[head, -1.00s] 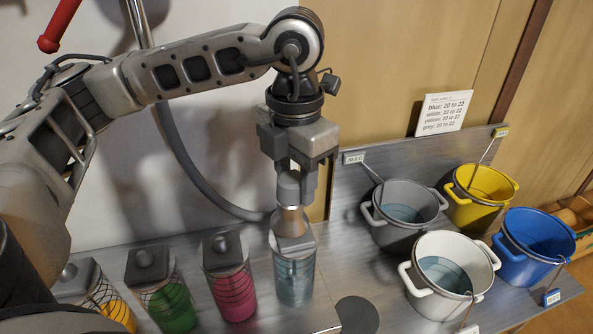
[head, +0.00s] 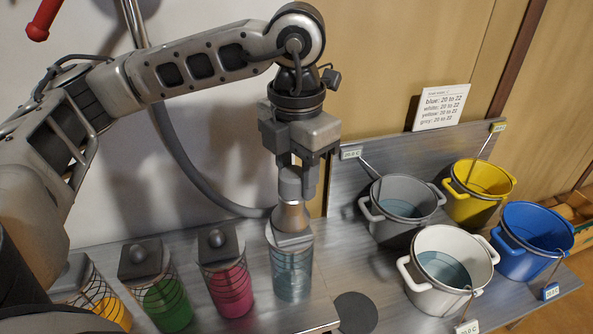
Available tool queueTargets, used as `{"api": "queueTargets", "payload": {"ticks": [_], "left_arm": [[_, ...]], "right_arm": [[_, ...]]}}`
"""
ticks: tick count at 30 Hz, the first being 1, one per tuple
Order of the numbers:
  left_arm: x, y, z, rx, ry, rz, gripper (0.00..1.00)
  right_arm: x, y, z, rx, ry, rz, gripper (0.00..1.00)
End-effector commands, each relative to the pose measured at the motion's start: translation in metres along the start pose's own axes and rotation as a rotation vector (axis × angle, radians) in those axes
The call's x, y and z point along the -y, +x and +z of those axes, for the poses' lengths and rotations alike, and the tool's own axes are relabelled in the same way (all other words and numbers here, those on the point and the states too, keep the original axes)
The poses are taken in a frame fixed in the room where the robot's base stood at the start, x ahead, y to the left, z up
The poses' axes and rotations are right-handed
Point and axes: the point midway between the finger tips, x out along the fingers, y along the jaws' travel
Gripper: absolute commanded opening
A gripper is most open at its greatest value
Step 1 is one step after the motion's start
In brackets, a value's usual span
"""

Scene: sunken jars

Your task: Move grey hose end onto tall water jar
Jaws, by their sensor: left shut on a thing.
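My left gripper (head: 297,172) points straight down, shut on the grey hose end (head: 290,187). Below its fingers, a pale metal cone (head: 290,216) on the hose end meets the top of the tall water jar (head: 291,275). This jar is clear with bluish-grey contents and a grey square top. The hose end looks upright over the jar; I cannot tell whether it is fully seated. The grey hose (head: 188,165) curves down the wall from a metal pipe and passes behind the jar top. My right gripper is not in view.
Left of the water jar stand pink (head: 230,288), green (head: 168,303) and yellow (head: 103,303) jars with dark knobbed lids. Right are grey (head: 400,228), white (head: 425,300), yellow (head: 480,190) and blue (head: 535,240) buckets with tags. A printed card (head: 441,107) stands behind. A dark disc (head: 355,313) lies between.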

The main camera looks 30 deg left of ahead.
Motion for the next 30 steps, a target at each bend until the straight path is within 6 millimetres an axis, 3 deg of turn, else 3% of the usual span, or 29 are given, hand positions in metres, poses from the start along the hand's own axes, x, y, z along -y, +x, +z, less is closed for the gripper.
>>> {"api": "queueTargets", "payload": {"ticks": [3, 11, 12, 14, 20, 23, 30], "left_arm": [[0.0000, 0.0099, 0.0000, 0.002, 0.000, 0.000, 0.00], [0.0000, 0.0096, 0.0000, 0.003, 0.000, 0.000, 0.00], [0.0000, 0.0096, 0.0000, 0.003, 0.000, 0.000, 0.44], [0.0000, 0.0097, -0.0001, 0.002, 0.000, 0.000, 0.61], [0.0000, 0.0101, -0.0002, 0.001, 0.000, 0.000, 0.64], [0.0001, 0.0110, -0.0005, -0.001, 0.000, 0.000, 0.86], [0.0001, 0.0107, -0.0004, 0.000, 0.000, 0.000, 0.86]], "right_arm": [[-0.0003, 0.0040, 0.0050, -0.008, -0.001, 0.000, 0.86], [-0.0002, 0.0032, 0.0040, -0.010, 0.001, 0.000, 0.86], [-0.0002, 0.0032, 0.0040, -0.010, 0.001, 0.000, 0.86], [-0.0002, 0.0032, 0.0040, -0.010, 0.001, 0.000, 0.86], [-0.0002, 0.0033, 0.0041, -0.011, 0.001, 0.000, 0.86], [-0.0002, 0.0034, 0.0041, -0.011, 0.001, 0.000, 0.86], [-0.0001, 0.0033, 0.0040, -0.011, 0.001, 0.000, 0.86]]}}
